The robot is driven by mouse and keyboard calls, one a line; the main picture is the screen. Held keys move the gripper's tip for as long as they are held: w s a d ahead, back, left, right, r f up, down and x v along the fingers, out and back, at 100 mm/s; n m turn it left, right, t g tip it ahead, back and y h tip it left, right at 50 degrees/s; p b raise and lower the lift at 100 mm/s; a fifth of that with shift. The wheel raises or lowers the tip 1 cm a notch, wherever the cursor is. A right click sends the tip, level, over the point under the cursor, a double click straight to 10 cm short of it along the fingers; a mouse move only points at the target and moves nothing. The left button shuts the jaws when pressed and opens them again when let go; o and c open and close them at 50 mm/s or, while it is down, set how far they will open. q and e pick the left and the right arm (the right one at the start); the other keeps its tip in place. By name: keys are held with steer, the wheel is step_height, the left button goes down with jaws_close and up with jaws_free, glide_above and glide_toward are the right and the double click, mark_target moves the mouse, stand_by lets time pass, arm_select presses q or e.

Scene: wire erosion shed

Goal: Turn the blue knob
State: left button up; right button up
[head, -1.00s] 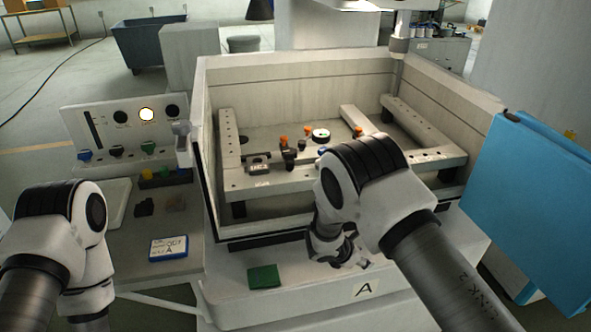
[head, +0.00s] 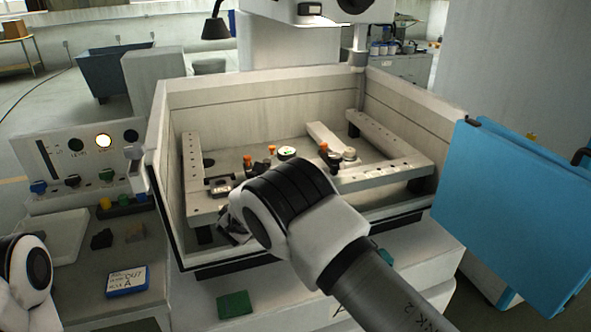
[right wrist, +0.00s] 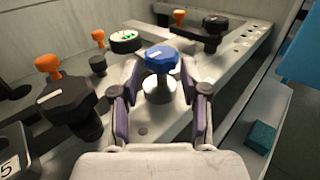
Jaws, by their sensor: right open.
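In the right wrist view a blue lobed knob (right wrist: 161,58) stands on a round grey stem on a metal bar. My right gripper (right wrist: 160,76) is open, with one finger on each side of the knob and its stem. I cannot tell whether either finger touches it. In the head view my right arm hides this knob and most of the gripper. Another blue knob (head: 38,187) is on the control panel (head: 110,172) at the left. My left arm shows at the left edge of the head view, but its gripper is out of frame.
A black star knob (right wrist: 70,97), orange-topped parts (right wrist: 48,66) and a round green-faced dial (right wrist: 123,41) stand close to the left of the gripper. The tank wall (head: 155,200) surrounds the work area. A blue door panel (head: 510,190) stands at the right.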

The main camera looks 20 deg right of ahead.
steer(key=b, duration=0.3)
steer(key=shift+s+a+b, duration=0.2)
steer(key=shift+a+b, duration=0.05)
steer(key=shift+b, duration=0.15)
steer(key=shift+w+d+f+b, duration=0.2)
steer(key=shift+w+d+b, duration=0.2)
steer(key=shift+b, duration=0.6)
steer(key=p+x, duration=0.1)
steer(key=x, duration=0.1)
steer(key=p+x, duration=0.1)
steer(key=x, duration=0.1)
steer(key=shift+d+r, duration=0.1)
steer(key=shift+r, duration=0.3)
steer(key=shift+d+r, duration=0.2)
steer(key=shift+r, duration=0.35)
steer(key=shift+w+d, duration=0.1)
steer(key=shift+d, duration=0.1)
steer(key=shift+w+d+f, duration=0.3)
steer(key=shift+w+f, duration=0.4)
steer(key=shift+w, duration=0.05)
steer(key=shift+s+a+r, duration=0.1)
steer(key=shift+s+r, duration=0.1)
jaws_close()
arm_select(q)
steer(key=f, duration=0.5)
steer(key=shift+s+a, duration=0.15)
steer(key=shift+s, duration=0.1)
arm_select(e)
steer(key=shift+f, duration=0.1)
steer(key=shift+f, duration=0.15)
